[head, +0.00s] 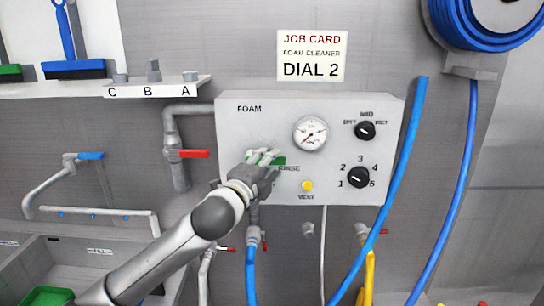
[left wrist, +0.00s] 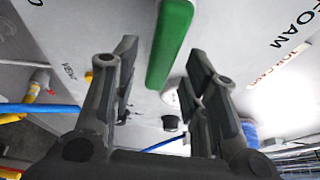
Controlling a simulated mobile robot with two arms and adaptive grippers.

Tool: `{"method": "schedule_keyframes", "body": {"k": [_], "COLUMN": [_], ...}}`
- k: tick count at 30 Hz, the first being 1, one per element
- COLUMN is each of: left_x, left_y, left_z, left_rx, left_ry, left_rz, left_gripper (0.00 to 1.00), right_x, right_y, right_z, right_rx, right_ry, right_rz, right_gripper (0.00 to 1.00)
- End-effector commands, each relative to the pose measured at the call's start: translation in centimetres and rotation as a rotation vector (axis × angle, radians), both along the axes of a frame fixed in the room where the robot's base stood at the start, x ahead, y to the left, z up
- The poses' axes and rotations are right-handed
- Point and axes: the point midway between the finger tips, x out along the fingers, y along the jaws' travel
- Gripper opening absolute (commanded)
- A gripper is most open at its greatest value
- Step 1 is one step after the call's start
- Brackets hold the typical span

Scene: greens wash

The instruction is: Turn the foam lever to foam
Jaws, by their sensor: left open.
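The green foam lever (head: 278,161) is on the front of the white control panel (head: 235,185), mostly hidden by my left gripper (head: 265,160) in the head view. The FOAM label is above it and the RINSE label is just right of it. In the left wrist view the lever (left wrist: 170,45) is a long green bar lying between the spread fingers of my left gripper (left wrist: 160,68). It appears to lie roughly sideways on the panel, with its end toward RINSE. The fingers are open, and I cannot tell whether either touches it. My right gripper is out of view.
The panel also has a gauge (head: 310,133), two black knobs (head: 366,130) and a yellow vent button (head: 307,186). A red-handled valve (head: 194,154) is left of it. Blue hoses (head: 403,165) hang at its right. A job card (head: 312,56) is above.

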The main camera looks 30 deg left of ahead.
Motion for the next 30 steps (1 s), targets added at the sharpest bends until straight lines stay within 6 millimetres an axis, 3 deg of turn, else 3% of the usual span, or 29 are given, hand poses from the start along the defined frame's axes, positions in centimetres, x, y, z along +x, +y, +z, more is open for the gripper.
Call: {"method": "schedule_keyframes", "body": {"k": [6,18,27,30], "left_x": [2.0,2.4,2.4,2.4], "left_y": [0.4,0.4,0.4,0.4], "left_z": [0.1,-0.1,-0.1,-0.1], "left_rx": [-0.001,0.000,0.000,0.000], "left_ry": [0.001,0.001,0.001,0.002], "left_rz": [0.001,0.000,0.000,0.001], "left_gripper": [0.41,0.40,0.01,0.00], "right_x": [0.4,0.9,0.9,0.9], "right_y": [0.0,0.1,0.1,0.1], "right_z": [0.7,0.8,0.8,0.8], "right_rx": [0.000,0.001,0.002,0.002], "right_ry": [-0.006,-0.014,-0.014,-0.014], "right_rz": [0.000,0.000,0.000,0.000], "right_gripper": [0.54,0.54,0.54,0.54]}}
